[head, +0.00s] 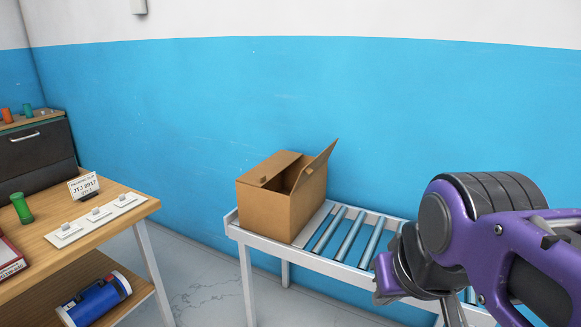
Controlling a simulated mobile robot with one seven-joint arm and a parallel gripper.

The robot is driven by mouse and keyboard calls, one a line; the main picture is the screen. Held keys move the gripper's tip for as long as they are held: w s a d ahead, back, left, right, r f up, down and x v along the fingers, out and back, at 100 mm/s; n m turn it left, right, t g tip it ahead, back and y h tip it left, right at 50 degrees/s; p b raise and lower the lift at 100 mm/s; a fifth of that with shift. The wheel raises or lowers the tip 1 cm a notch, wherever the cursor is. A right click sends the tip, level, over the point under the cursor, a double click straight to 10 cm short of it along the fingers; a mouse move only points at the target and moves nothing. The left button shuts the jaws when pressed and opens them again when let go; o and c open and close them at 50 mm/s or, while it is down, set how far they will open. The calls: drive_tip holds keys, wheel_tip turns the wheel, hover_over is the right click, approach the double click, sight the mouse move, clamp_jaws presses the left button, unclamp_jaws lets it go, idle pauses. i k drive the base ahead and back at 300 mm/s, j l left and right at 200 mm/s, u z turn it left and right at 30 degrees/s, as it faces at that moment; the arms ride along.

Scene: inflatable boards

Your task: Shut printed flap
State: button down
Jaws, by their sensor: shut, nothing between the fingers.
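A brown cardboard box (283,207) sits upright on the left end of a roller conveyor (330,240). One flap (321,165) stands raised along its right side and tilts outward. On its left, the top looks covered by a folded-down flap (266,168), and a dark opening shows between. No printing can be made out on either flap. My purple and black arm fills the lower right, apart from the box and to its right. My gripper's fingers cannot be seen.
A wooden table (133,208) at left holds a green cylinder (21,208), a label card (84,186) and a white strip (95,220). A blue canister (95,301) lies on its lower shelf. A blue wall stands behind the conveyor. Floor shows between table and conveyor.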

sight(319, 165)
drive_tip(key=i+j, duration=0.2)
drive_tip(key=i, duration=0.2)
drive_tip(key=i+j+u, duration=0.1)
drive_tip(key=i, duration=0.3)
